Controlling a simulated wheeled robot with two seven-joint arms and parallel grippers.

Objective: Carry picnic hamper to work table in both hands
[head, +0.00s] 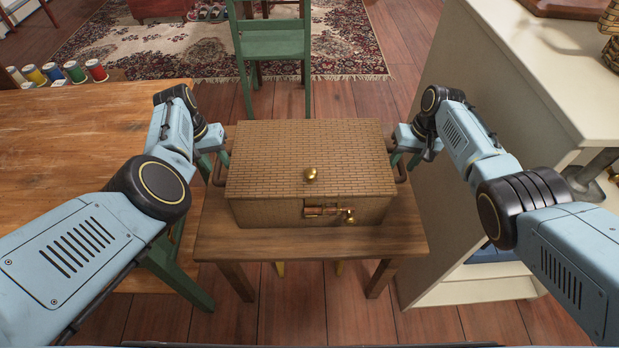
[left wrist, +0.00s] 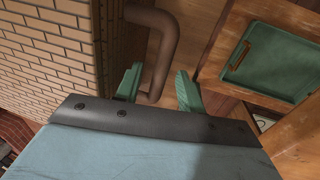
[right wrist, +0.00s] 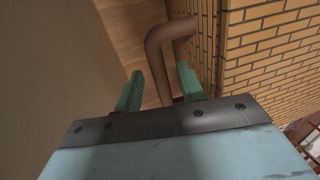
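The picnic hamper (head: 310,165), a tan woven box with a brass knob and front latch, sits closed on a small wooden stand (head: 310,245). A brown handle sticks out at each end. My left gripper (head: 221,160) is at its left end. In the left wrist view its two green fingers stand apart on either side of the left handle (left wrist: 164,55). My right gripper (head: 397,158) is at the right end. In the right wrist view its fingers stand apart around the right handle (right wrist: 158,62). A large wooden table (head: 70,150), likely the work table, is at the left.
A pale cabinet (head: 500,130) stands close on the right. A green chair (head: 272,45) is behind the hamper. Several paint pots (head: 75,72) line the left table's far edge; its middle is clear. A green tray-like panel (left wrist: 270,60) shows in the left wrist view.

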